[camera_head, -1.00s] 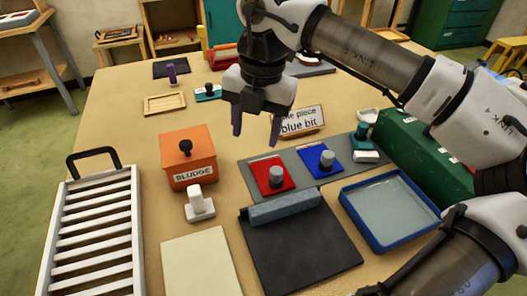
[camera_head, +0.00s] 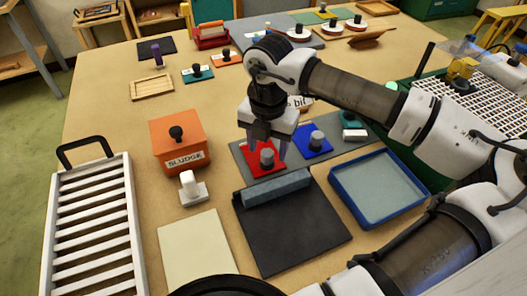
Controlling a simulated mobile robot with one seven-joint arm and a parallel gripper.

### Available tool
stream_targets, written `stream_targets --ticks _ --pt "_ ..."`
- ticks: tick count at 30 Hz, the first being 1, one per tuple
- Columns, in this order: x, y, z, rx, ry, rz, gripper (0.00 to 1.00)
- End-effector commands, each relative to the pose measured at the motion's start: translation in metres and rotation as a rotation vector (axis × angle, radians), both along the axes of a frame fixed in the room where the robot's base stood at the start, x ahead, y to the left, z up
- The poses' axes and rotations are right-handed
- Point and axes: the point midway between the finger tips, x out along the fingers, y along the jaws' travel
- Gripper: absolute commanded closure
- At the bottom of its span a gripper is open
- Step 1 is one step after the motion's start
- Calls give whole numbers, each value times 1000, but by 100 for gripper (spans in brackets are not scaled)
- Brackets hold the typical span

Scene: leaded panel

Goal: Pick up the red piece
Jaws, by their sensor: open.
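The red piece (camera_head: 258,171) is a flat red glass plate with a grey round knob (camera_head: 267,157) on top. It lies on the left part of a dark grey mat (camera_head: 239,163). My gripper (camera_head: 267,156) is open and points down over the red piece, with a finger to each side of the grey knob in the picture. I cannot tell whether the fingers touch the knob. The blue piece (camera_head: 306,148) with a similar grey knob lies to the right on the same mat. A sign behind is mostly hidden by my arm.
An orange box labelled SLUDGE (camera_head: 178,142) and a white-handled block (camera_head: 191,190) stand to the left. A black board with a grey bar (camera_head: 290,228) lies in front, and a blue-rimmed tray (camera_head: 338,190) is at the right. A white slatted rack (camera_head: 92,232) stands far left.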

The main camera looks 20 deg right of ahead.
Motion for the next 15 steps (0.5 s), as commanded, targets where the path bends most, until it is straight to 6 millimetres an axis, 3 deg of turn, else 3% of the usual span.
stream_targets --ticks 6,13,15 --pt "0 0 -23 1 0 2 46" --pt "0 0 -25 0 -1 1 46" --pt "0 0 -25 0 -1 1 54"
